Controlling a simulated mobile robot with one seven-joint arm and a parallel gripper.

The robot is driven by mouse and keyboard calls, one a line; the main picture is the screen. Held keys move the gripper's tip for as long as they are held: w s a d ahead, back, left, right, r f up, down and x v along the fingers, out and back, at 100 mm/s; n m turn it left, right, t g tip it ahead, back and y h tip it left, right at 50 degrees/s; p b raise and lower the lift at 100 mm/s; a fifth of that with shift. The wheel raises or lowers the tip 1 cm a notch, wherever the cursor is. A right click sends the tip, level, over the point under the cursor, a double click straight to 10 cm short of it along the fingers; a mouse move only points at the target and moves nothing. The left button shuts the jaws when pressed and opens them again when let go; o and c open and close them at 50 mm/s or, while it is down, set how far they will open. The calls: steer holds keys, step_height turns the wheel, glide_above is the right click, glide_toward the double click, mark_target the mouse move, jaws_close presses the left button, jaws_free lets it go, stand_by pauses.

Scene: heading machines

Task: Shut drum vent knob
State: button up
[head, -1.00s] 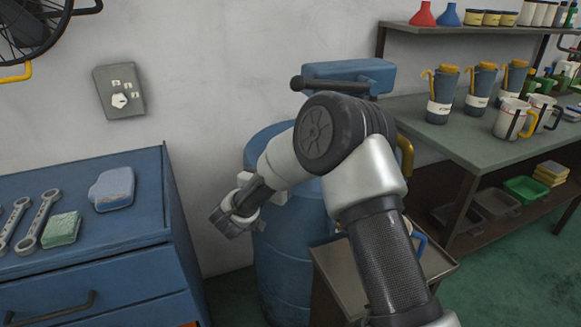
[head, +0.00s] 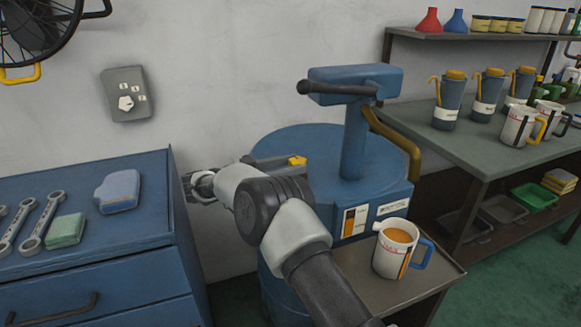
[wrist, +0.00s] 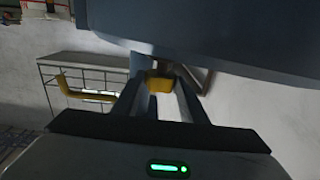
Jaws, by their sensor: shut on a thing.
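The blue drum (head: 300,143) stands behind my arm, with a blue pump head (head: 352,85) on its lid. The yellow vent knob (head: 297,160) shows at the left part of the lid, just above my forearm. In the wrist view the yellow knob (wrist: 160,83) sits between the two fingers of my gripper (wrist: 158,92), which is shut on it. In the head view my arm hides much of the hand and the near side of the drum. I cannot tell how far the knob is turned.
A white mug with orange contents (head: 396,248) stands on a small side table (head: 440,272) right of the drum. A blue cabinet (head: 100,255) with wrenches is at left. A bench (head: 470,155) with mugs and bottles is at right. A yellow hose (head: 405,145) curves off the pump.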

mark_target(291, 161)
steer(key=shift+d, duration=0.1)
stand_by(0.4)
steer(key=o, duration=1.1)
steer(key=shift+c, duration=0.2)
step_height(291, 161, up, 10)
steer(key=p, duration=0.2)
steer(key=shift+p, duration=0.35)
